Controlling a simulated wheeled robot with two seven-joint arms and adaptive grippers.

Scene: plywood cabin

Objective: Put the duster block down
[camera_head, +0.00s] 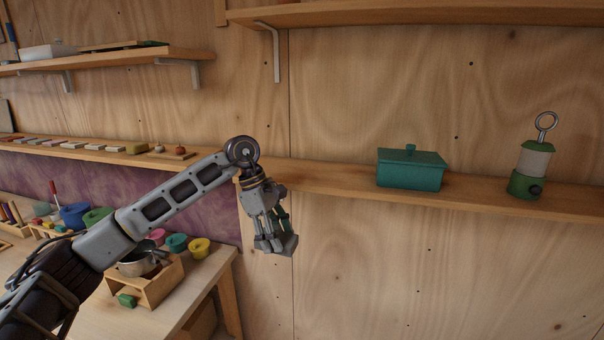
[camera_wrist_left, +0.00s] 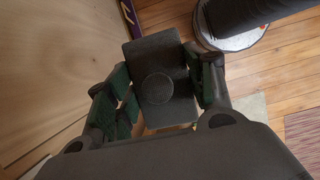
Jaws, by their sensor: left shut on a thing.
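My left gripper (camera_head: 274,240) hangs with its fingers pointing down, in front of the plywood wall and just below the level of the long shelf. It is shut on the duster block, a dark grey block that shows between the green-padded fingers in the left wrist view (camera_wrist_left: 157,85). In that view the block has a round textured patch on its near face. In the head view the block is small and partly hidden by the fingers. My right gripper is not in view.
The long wall shelf (camera_head: 330,178) holds a teal lidded box (camera_head: 410,172) and a green lantern (camera_head: 532,165), with bare wood left of the box. At lower left, a table (camera_head: 190,300) carries a wooden stand (camera_head: 160,287), a pot (camera_head: 138,263) and coloured cups.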

